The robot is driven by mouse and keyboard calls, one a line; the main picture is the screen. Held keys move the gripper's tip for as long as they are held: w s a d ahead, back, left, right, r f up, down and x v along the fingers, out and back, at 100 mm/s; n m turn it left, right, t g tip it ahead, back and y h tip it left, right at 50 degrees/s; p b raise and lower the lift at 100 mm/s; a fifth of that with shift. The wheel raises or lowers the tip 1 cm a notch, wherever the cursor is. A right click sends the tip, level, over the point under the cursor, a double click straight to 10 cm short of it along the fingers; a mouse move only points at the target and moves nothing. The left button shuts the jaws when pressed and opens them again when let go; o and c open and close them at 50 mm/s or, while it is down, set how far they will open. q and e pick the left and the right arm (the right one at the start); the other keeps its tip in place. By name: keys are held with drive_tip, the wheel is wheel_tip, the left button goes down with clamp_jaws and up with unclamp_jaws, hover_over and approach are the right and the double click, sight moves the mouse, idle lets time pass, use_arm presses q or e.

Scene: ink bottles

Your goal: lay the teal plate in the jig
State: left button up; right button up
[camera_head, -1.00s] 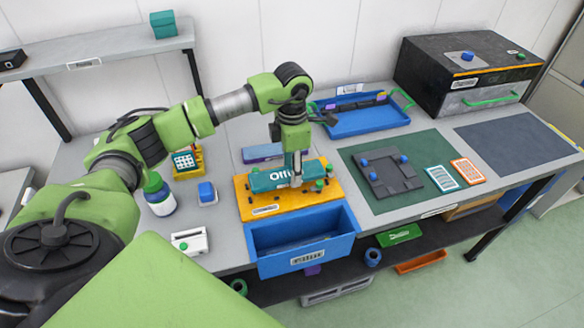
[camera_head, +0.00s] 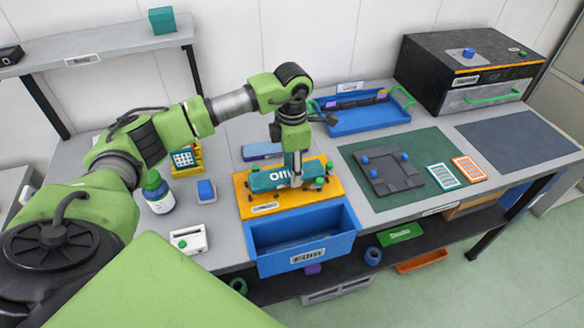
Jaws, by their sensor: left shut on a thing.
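The teal plate (camera_head: 268,179) with white lettering lies at the yellow-orange jig (camera_head: 254,210), between its green knobs. It looks level and low on the jig; I cannot tell whether it is fully seated. My left gripper (camera_head: 294,180) points straight down at the plate's right half and is shut on it. The gripper hides part of the lettering and the plate behind it. My right gripper is not in view.
An open blue drawer (camera_head: 305,241) juts out in front of the jig. A blue tray (camera_head: 365,120) stands behind right. A dark fixture (camera_head: 385,179) lies on a green mat (camera_head: 418,146). A bottle (camera_head: 158,193) and a blue block (camera_head: 206,191) stand left.

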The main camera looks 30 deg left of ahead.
use_arm(q)
drive_tip(key=shift+f+b, duration=0.95)
idle(1.4)
drive_tip(key=o, duration=1.4)
drive_tip(key=shift+o, duration=0.5)
drive_tip(key=o, duration=0.3)
drive_tip(key=shift+r+p, duration=2.55)
drive_tip(key=shift+r, duration=1.5)
